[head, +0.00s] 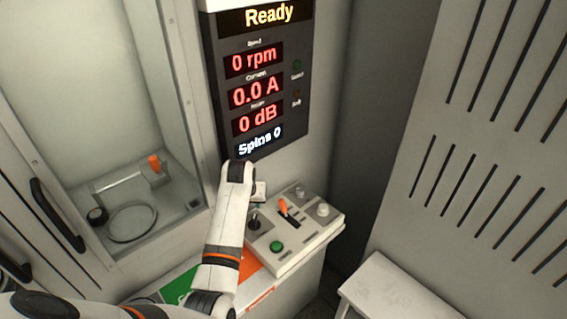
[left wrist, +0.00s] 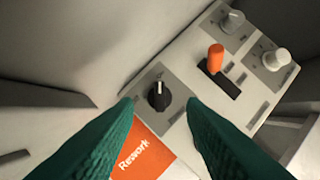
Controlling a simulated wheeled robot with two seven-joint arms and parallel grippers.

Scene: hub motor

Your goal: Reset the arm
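My left arm (head: 222,245) comes in from the lower left and bends down over the control box (head: 310,243). Its gripper is mostly hidden behind the wrist in the head view. In the left wrist view the left gripper (left wrist: 160,104) shows two green fingers spread apart with nothing between them. A black rotary knob (left wrist: 159,96) on the box lies beyond the fingertips; I cannot tell the exact gap. The knob also shows in the head view (head: 254,223). My right gripper is in neither view.
The box carries an orange lever (head: 284,207), a green button (head: 277,246) and grey knobs (head: 322,210). An orange "Rework" area (left wrist: 138,152) borders it, with a green area (head: 180,290) beside. The display (head: 255,90) reads Ready, 0 rpm, Spins 0. A glazed cabinet (head: 175,80) stands left.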

